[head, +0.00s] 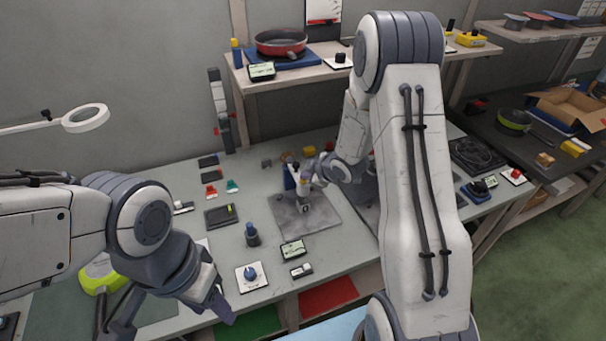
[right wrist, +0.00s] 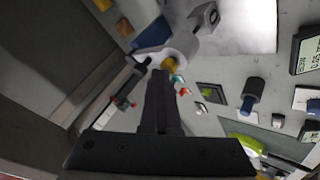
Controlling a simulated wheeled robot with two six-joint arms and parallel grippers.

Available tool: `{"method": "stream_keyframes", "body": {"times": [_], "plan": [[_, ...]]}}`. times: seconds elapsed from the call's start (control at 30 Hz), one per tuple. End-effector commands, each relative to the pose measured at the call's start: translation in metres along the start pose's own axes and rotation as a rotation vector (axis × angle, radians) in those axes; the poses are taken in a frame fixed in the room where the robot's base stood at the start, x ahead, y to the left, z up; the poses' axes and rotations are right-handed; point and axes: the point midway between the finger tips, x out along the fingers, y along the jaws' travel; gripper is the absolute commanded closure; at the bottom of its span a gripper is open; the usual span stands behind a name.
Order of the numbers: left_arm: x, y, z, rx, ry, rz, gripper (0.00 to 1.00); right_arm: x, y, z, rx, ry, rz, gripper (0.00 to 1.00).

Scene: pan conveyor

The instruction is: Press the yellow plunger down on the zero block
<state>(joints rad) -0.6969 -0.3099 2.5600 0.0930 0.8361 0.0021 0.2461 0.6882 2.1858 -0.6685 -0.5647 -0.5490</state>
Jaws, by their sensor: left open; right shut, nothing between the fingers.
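The yellow plunger (right wrist: 169,63) shows in the right wrist view as a round yellow cap on a pale grey fitting, just beyond my right fingertips. The fitting, which I take for the zero block (head: 304,196), stands on a grey plate (head: 318,222) beside a blue upright (head: 289,176) in the head view. My right gripper (right wrist: 159,76) is shut and empty, close to the cap; I cannot tell whether it touches. The right arm partly hides the block's top in the head view. My left gripper (head: 222,304) is open and empty over the table's front left.
A dark blue cylinder (head: 251,236), a blue knob on a white plate (head: 251,276) and a small display (head: 292,250) lie left and front of the plate. A shelf with a red pan (head: 281,42) is behind. A magnifier lamp (head: 85,118) reaches in from the left.

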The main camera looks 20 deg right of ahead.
Motion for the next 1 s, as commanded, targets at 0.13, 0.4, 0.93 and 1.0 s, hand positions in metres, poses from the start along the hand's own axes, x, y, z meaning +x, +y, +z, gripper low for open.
{"method": "stream_keyframes", "body": {"times": [0.13,0.4,0.93,1.0], "plan": [[-0.01,0.001,-0.001,0.0,0.0,0.0,0.5,-0.009,0.005,-0.006,0.0,-0.001,-0.001,1.0],[-0.014,0.001,-0.001,0.0,0.0,0.0,0.5,-0.013,0.01,-0.009,-0.001,0.002,0.005,1.0],[-0.038,0.003,-0.002,0.0,0.0,0.0,0.5,-0.033,0.025,-0.024,-0.001,0.005,0.008,1.0],[-0.044,0.003,-0.002,0.0,0.0,0.0,0.5,-0.038,0.029,-0.028,-0.002,0.005,0.008,1.0]]}}
